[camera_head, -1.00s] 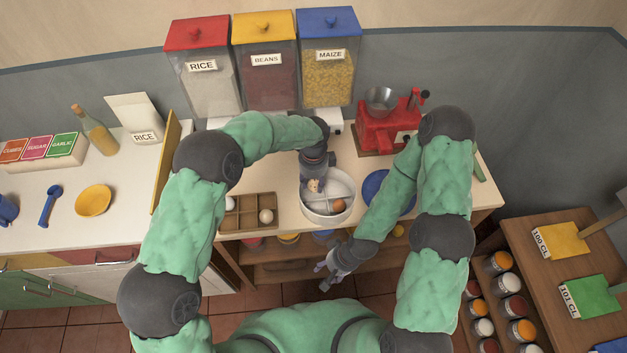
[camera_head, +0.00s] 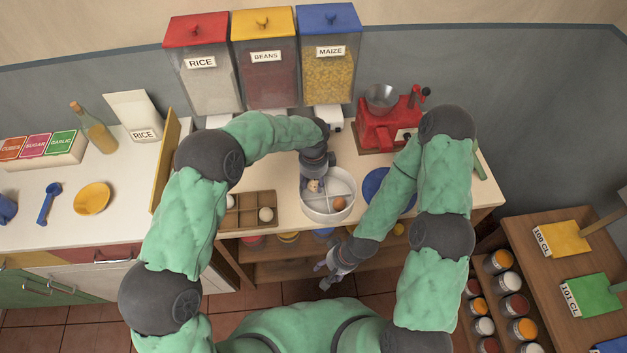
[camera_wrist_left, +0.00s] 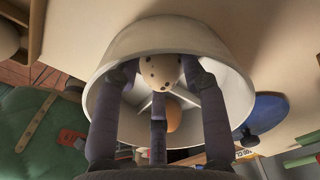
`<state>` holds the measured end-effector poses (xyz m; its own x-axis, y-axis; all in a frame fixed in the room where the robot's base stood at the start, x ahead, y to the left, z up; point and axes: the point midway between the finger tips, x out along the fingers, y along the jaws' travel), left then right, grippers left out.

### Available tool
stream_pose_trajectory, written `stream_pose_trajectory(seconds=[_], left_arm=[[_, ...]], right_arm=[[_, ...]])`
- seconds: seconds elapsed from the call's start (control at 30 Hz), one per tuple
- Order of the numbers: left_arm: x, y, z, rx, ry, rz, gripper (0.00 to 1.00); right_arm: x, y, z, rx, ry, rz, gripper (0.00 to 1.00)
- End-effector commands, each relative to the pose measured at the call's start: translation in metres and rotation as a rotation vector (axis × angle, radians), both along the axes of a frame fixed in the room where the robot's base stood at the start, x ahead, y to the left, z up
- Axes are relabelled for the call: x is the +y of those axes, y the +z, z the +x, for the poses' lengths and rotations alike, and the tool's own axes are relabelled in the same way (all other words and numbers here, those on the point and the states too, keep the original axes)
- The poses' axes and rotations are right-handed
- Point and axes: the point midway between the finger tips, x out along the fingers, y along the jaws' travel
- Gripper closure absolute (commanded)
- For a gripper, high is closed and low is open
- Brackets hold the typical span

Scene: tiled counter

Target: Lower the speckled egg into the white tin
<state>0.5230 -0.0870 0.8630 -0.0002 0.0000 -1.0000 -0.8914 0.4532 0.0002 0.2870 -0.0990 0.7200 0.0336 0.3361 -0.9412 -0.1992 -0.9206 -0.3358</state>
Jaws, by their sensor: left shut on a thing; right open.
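The white tin (camera_head: 328,216) is a round tin with an inner divider, standing on the counter. It also fills the middle of the left wrist view (camera_wrist_left: 238,92). My left gripper (camera_head: 313,184) is over the left part of the tin, pointing down. It is shut on the speckled egg (camera_wrist_left: 160,72), a pale egg with dark spots. In the head view the egg (camera_head: 313,186) shows only in part between the fingers. A brown egg (camera_head: 338,203) lies in the tin's front right compartment. My right gripper (camera_head: 330,272) is open and empty, low in front of the counter.
A wooden divided tray (camera_head: 248,224) with white eggs stands left of the tin. A blue plate (camera_head: 375,184) lies to the right, partly behind my right arm. A red grinder (camera_head: 385,130) and bins of rice, beans and maize (camera_head: 328,75) stand behind.

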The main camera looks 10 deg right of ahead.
Motion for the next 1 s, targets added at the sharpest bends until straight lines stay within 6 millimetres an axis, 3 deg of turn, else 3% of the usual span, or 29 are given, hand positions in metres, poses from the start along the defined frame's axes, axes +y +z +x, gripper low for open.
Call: stream_pose_trajectory(seconds=[0.1, 0.13, 0.2, 0.67, 1.0], left_arm=[[0.000, 0.000, 0.000, 0.000, 0.000, 0.000, 0.69], [0.000, 0.000, 0.000, 0.000, 0.000, 0.000, 0.49], [0.000, 0.000, 0.000, 0.000, 0.000, 0.000, 0.30], [0.000, 0.009, 0.001, -0.002, 0.000, 0.000, 0.30], [-0.001, 0.071, 0.001, -0.003, 0.000, 0.000, 0.30]], right_arm=[[0.000, 0.000, 0.000, 0.000, 0.000, 0.000, 0.44], [0.000, 0.000, 0.000, 0.000, 0.000, 0.000, 0.44], [0.000, 0.000, 0.000, 0.000, 0.000, 0.000, 0.44], [0.000, 0.000, 0.000, 0.000, 0.000, 0.000, 0.44], [0.000, 0.000, 0.000, 0.000, 0.000, 0.000, 0.44]])
